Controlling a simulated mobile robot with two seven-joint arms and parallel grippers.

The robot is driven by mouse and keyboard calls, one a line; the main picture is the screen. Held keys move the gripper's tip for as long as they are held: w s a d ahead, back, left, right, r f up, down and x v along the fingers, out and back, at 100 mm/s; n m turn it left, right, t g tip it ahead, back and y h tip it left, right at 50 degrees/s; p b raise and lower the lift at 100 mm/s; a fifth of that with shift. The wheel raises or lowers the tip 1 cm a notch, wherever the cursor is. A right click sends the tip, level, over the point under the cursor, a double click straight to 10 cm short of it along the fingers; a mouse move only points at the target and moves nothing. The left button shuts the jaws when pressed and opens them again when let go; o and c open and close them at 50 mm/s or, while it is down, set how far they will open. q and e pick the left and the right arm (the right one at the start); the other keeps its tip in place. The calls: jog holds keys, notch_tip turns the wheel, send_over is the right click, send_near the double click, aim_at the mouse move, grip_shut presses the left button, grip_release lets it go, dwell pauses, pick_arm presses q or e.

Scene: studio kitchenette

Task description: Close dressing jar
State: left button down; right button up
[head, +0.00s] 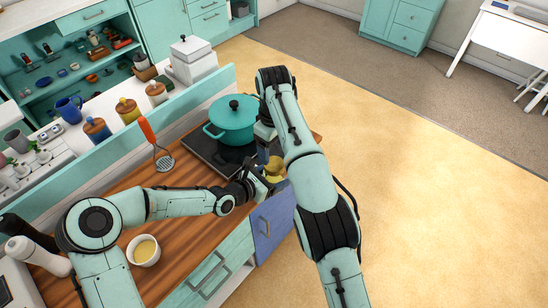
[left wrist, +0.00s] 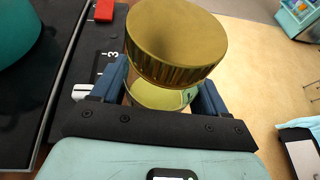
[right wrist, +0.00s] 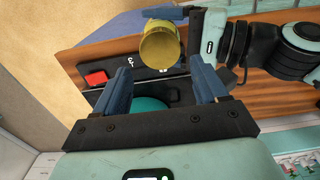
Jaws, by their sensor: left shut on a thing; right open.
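The dressing jar is a small clear glass jar (left wrist: 160,96) with a wide ribbed gold lid (left wrist: 178,38) at its mouth. The lid looks tilted in the left wrist view; whether it is fully seated I cannot tell. My left gripper (left wrist: 160,98) is shut on the glass body, below the lid. In the head view the jar (head: 275,167) is near the counter's front edge, partly hidden by my arms. My right gripper (right wrist: 162,82) is open and empty, with its fingers apart and pointing toward the jar. The gold lid (right wrist: 159,47) shows just beyond its fingertips.
A teal pot (head: 232,122) stands on the black cooktop (head: 200,148) close behind the jar. A red-handled masher (head: 155,145), a bowl of yellow liquid (head: 144,250) and lidded canisters (head: 128,109) are to the left. Open floor (head: 400,150) lies to the right.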

aim_at(274, 163)
jog(key=shift+f, duration=2.95)
jog(key=c, duration=0.9)
jog(key=m, duration=0.3)
jog(key=shift+m, duration=0.4)
jog(key=m, duration=1)
jog(key=shift+m, duration=0.4)
jog(key=o, duration=1.2)
